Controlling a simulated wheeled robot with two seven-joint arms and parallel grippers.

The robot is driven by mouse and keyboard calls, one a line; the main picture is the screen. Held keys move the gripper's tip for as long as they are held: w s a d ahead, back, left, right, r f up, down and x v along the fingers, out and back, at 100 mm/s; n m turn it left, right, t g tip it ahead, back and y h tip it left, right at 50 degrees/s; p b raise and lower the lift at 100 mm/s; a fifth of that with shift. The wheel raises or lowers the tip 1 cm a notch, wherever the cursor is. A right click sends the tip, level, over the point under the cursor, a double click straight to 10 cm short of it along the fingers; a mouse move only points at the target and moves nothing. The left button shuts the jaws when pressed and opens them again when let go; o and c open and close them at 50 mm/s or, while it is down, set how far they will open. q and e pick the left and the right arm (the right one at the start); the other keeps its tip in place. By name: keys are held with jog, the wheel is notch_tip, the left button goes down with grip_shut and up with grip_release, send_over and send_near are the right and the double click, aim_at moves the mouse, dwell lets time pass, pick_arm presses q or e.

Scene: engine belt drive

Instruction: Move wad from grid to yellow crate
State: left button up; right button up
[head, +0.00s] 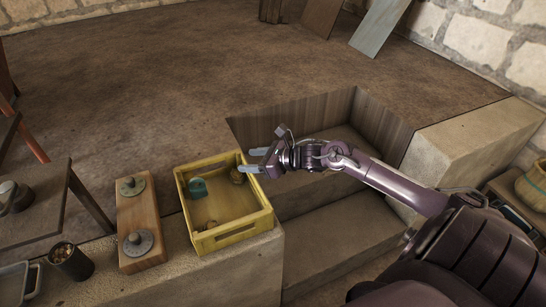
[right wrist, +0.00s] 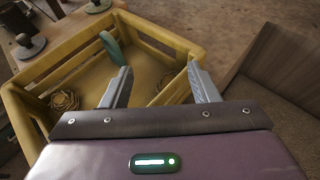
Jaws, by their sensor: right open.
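The yellow crate (head: 237,234) stands on a stone ledge, and its slatted rim also shows in the right wrist view (right wrist: 168,38). Inside it are a teal piece (head: 198,187), a small brownish wad-like lump (head: 237,175) near the far right corner and another small brown item (head: 208,225) near the front. In the right wrist view a tangled brown lump (right wrist: 63,100) lies on the crate floor. My right gripper (head: 257,160) is open at the crate's far right corner, its fingers apart with nothing held between them. I see no grid. My left gripper is out of view.
A wooden block with two metal discs (head: 140,225) stands left of the crate. A dark cup (head: 70,260) and a grey tray (head: 18,282) are at the lower left. A sunken stepped pit (head: 335,225) lies right of the crate.

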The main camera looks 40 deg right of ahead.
jog(key=v, duration=0.7)
jog(key=shift+s+r+p, duration=0.2)
jog(key=shift+s+p, duration=0.1)
jog(key=shift+p, duration=0.1)
jog(key=shift+d, duration=0.1)
jog(key=s+d+f+m+h, duration=0.35)
jog(key=d+f+m, duration=0.45)
jog(key=f+m, duration=0.4)
jog(key=s+f+m+g+h, duration=0.2)
jog(key=s+f+m, duration=0.4)
jog(key=f, duration=0.4)
jog(key=s+f+m+g+h, duration=0.1)
jog(key=s+f+m+h, duration=0.1)
jog(key=s+f+m, duration=0.65)
jog(key=s+a+f+m+g, duration=0.7)
jog(key=s+a+f+m, duration=0.6)
jog(key=s+a+f, duration=0.9)
jog(key=shift+s+a+g+y, duration=0.3)
jog(key=shift+s+a+y, duration=0.15)
jog(key=shift+a, duration=0.2)
